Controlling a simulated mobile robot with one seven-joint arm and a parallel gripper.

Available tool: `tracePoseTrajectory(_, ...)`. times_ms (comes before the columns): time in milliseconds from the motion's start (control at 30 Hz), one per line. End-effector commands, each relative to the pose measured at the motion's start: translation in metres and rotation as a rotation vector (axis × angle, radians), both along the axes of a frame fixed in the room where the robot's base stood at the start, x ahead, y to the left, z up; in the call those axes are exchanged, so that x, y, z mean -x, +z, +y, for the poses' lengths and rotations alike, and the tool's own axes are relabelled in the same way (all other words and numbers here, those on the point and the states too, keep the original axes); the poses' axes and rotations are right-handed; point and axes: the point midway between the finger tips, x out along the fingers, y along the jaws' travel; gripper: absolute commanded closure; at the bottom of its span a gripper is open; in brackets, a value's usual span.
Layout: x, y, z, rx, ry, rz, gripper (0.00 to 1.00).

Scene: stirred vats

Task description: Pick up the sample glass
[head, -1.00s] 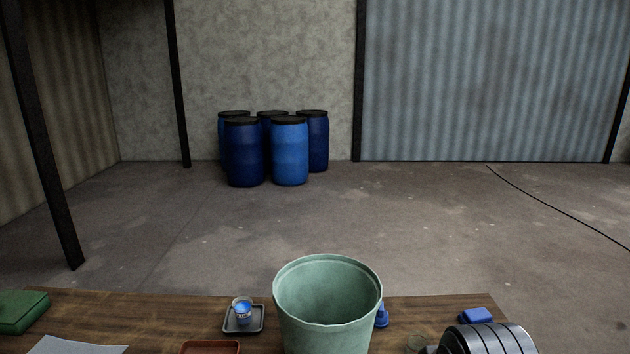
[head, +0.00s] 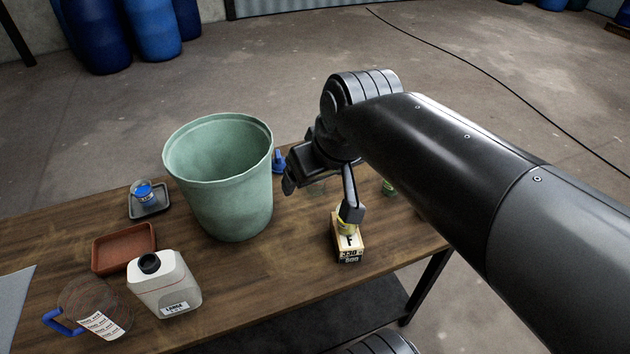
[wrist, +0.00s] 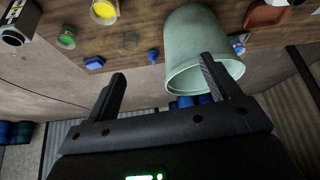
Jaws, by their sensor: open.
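A small cup with blue content (head: 144,193) sits on a grey tray (head: 152,213) left of the green bucket. My gripper (head: 320,194) is open and empty above the table, right of the bucket. In the head view my gripper largely hides that spot.
The green bucket (head: 221,190) stands left of my gripper. A white bottle (head: 165,283), a beaker (head: 92,318) and a brown tray (head: 122,249) occupy the left side.

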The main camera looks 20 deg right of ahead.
Motion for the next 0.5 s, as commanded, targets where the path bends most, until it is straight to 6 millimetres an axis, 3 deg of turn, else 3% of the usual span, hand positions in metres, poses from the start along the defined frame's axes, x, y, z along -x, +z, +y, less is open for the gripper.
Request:
tracePoseTrajectory(300, -0.084, -0.073, -0.035, 0.112, 0.234, 0.015, 0.19)
tracePoseTrajectory(500, -0.126, -0.126, -0.062, 0.272, 0.383, 0.028, 0.19)
